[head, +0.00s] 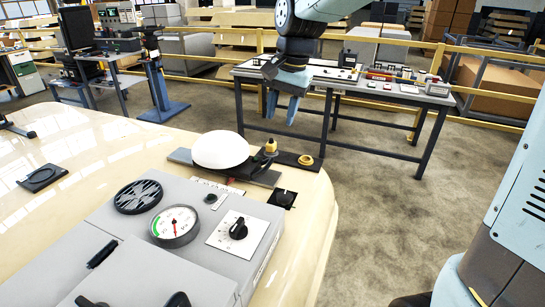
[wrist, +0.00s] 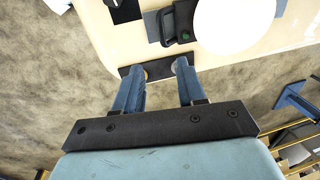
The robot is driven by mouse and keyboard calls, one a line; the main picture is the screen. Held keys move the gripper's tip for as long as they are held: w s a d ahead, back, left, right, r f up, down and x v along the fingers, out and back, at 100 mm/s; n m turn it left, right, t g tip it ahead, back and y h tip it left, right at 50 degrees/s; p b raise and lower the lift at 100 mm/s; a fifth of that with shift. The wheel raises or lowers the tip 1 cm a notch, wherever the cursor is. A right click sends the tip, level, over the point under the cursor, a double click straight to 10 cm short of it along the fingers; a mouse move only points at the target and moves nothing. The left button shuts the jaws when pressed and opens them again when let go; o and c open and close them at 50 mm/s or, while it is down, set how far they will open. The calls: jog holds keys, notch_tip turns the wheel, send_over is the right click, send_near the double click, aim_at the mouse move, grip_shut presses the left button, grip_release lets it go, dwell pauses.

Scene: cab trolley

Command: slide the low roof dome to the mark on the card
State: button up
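The low white roof dome (head: 220,149) sits on a dark grey flat plate (head: 180,156) on the cream roof panel. A black handle (head: 262,162) is at its right side; the handle also shows in the wrist view (wrist: 177,25), beside the dome (wrist: 235,25). A white card strip (head: 217,186) with small markings lies in front of the dome; its mark is too small to make out. My gripper (head: 282,110) is above and to the right of the dome, apart from it. In the wrist view its two blue fingers (wrist: 161,68) are spread, with nothing held.
A black plate with a brass knob (head: 270,146) and brass ring (head: 305,160) lies right of the dome. A grey panel with a gauge (head: 174,225) and dial (head: 238,229) stands in front. A workbench (head: 345,82) is behind, past open floor.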

aim_at(270, 162)
jog(key=a+f, duration=0.1)
jog(key=f, duration=0.8)
jog(key=w+a+f, duration=0.1)
jog(key=f, duration=0.3)
jog(key=shift+a+f, duration=0.35)
jog(key=shift+f, duration=0.05)
grip_shut()
